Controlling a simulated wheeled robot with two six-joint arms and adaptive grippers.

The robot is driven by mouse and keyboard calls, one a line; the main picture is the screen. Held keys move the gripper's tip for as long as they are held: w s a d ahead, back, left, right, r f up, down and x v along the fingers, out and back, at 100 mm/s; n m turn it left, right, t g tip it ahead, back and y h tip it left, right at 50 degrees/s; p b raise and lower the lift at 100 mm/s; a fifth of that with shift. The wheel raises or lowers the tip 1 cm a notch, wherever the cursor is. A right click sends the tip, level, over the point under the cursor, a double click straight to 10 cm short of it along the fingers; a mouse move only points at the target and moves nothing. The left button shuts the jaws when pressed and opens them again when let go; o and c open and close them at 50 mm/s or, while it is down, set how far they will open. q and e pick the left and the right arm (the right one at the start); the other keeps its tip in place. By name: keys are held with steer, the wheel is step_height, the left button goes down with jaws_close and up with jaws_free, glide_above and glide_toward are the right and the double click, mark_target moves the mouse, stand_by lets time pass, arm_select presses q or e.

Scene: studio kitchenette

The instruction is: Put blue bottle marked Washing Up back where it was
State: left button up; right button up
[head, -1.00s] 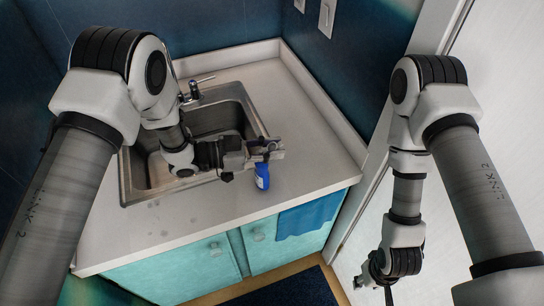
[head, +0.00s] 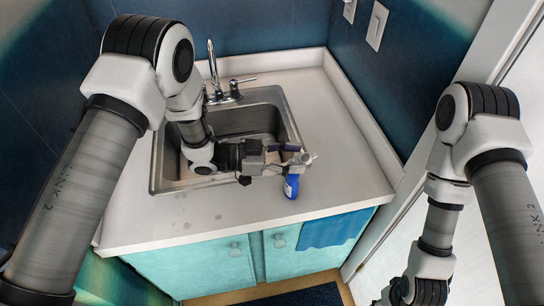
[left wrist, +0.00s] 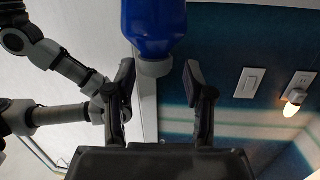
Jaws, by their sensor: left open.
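The blue bottle (head: 291,187) with a white label stands upright on the counter, right of the sink and near the front edge. My left gripper (head: 306,158) is at the bottle's top, fingers apart. In the left wrist view the bottle's blue body (left wrist: 155,22) is at the top, its pale neck or cap (left wrist: 154,68) lying in line with the gap between my open fingers (left wrist: 158,72). I cannot tell whether a finger touches it. My right arm hangs at the right; its gripper is cut off at the bottom edge, its jaws unclear.
The sink (head: 268,128) with its tap (head: 213,68) lies left of the bottle, under my left arm. The counter (head: 345,160) right of the bottle is clear. A blue towel (head: 335,229) hangs below the front edge. Walls close the back and right.

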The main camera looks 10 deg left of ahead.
arm_select(q)
steer(key=b+v, duration=0.1)
steer(key=v, duration=0.8)
steer(key=shift+f, duration=0.1)
stand_by(1.6)
